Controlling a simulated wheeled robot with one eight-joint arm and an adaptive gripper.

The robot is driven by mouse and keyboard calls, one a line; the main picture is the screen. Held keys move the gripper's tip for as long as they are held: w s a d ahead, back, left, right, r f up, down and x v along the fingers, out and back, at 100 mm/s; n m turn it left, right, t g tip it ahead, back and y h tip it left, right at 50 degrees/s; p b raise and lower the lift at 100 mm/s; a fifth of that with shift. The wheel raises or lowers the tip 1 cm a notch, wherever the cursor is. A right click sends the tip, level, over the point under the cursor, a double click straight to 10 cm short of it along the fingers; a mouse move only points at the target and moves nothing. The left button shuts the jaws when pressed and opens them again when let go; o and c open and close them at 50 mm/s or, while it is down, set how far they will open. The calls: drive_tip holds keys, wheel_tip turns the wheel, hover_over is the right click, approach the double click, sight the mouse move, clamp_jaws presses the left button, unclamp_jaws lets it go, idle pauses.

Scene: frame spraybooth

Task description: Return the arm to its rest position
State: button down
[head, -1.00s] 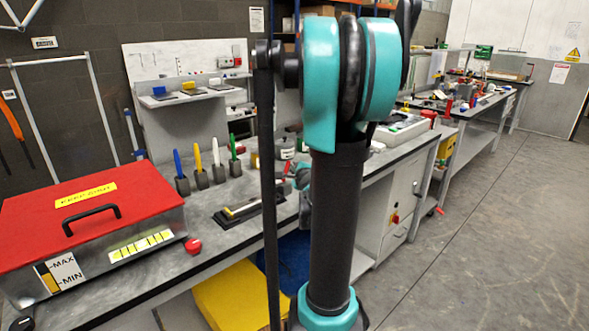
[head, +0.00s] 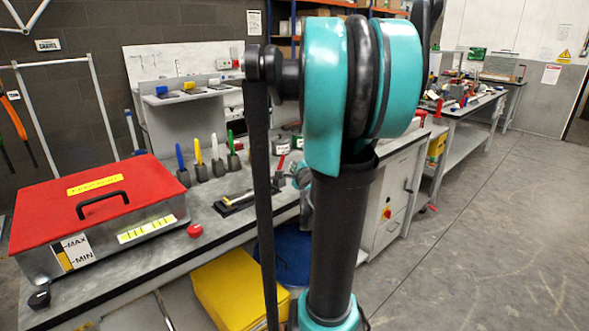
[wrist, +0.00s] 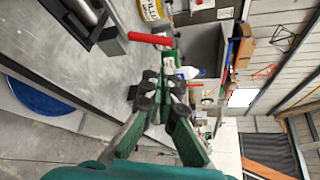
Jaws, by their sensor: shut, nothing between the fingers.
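My arm (head: 340,215) stands upright in the middle of the head view, teal at the joint and dark along the link. It hides part of the bench behind it. My gripper (wrist: 168,92) shows in the wrist view with its dark fingertips together and nothing held. It is by the bench, and the wrist picture is turned sideways. In the head view only a small teal part shows beside the arm, and its fingers cannot be made out.
The grey bench (head: 205,205) carries a red-lidded metal box (head: 95,205), several coloured-handled tools and a red knob (head: 195,230). A yellow bin (head: 235,290) and a blue drum (wrist: 38,95) stand below. A red-handled tool (wrist: 150,38) is near my gripper. Open floor (head: 490,240) lies right.

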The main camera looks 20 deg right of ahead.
drive_tip(key=s+a+f+n, duration=0.1)
drive_tip(key=a+n, duration=0.1)
drive_tip(key=s+a+f+n+g+y, duration=0.1)
drive_tip(key=a+n, duration=0.1)
drive_tip(key=a, duration=0.1)
drive_tip(key=s+a+f+n+y, duration=0.1)
drive_tip(key=a+f+n, duration=0.1)
drive_tip(key=shift+a+g, duration=0.3)
drive_tip(key=shift+g, duration=0.1)
drive_tip(key=s+a+f+n+g+y, duration=0.1)
drive_tip(key=s+a+f+n, duration=0.2)
drive_tip(key=s+a+f+n+g, duration=0.2)
drive_tip(key=s+a+f+n, duration=0.1)
drive_tip(key=n, duration=0.1)
drive_tip(key=shift+s+a+n+y, duration=0.15)
drive_tip(key=shift+s+n+y, duration=0.15)
drive_tip(key=shift+s+y, duration=0.1)
drive_tip(key=s+f+n+g+h, duration=0.1)
drive_tip(key=s+f+n+g, duration=0.2)
drive_tip(key=s, duration=0.4)
drive_tip(key=s+a+f+n+g+h, duration=0.1)
drive_tip(key=s+f+n+g, duration=0.2)
drive_tip(key=s+f+n, duration=0.2)
drive_tip(key=s+n, duration=0.2)
drive_tip(key=shift+s+n, duration=0.3)
